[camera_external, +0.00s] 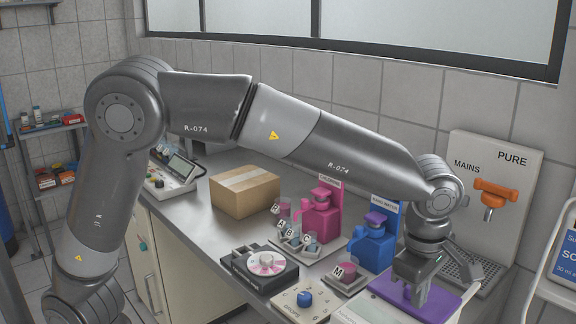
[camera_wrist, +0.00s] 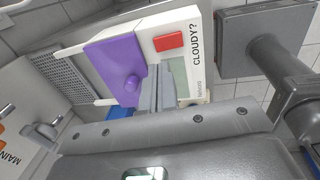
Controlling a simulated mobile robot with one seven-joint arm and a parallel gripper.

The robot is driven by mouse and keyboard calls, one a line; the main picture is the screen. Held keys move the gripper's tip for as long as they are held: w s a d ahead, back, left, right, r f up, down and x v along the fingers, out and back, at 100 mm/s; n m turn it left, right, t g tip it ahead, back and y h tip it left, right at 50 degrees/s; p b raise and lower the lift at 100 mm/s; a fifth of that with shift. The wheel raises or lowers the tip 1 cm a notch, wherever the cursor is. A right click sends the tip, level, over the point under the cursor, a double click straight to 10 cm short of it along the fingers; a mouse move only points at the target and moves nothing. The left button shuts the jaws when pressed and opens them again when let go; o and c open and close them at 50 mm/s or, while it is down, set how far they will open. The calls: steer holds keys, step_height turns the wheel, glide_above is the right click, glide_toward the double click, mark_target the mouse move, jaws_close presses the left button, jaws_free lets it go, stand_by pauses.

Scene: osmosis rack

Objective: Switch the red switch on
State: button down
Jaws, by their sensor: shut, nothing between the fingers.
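The red switch (camera_wrist: 169,42) is a flat red rectangle on a white device (camera_wrist: 187,22) lettered "CLOUDY?", seen in the wrist view. I cannot tell from its look whether it is on or off. My gripper (camera_wrist: 160,82) is shut and empty, its fingers pointing down at the device, with the red switch just beyond their tips in the picture. In the external view my gripper (camera_external: 416,294) hangs over the purple panel (camera_external: 438,304), at the right end of the counter. The red switch is not visible there.
A grey block (camera_wrist: 248,40) stands to the right. Blue (camera_external: 373,248) and pink (camera_external: 321,217) dispensers and an M tray (camera_external: 343,281) stand left of my gripper in the external view.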

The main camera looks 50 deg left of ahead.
steer(key=f, duration=0.4)
steer(key=w+f, duration=0.1)
steer(key=f, duration=0.1)
steer(key=shift+f, duration=0.3)
steer(key=shift+f, duration=0.1)
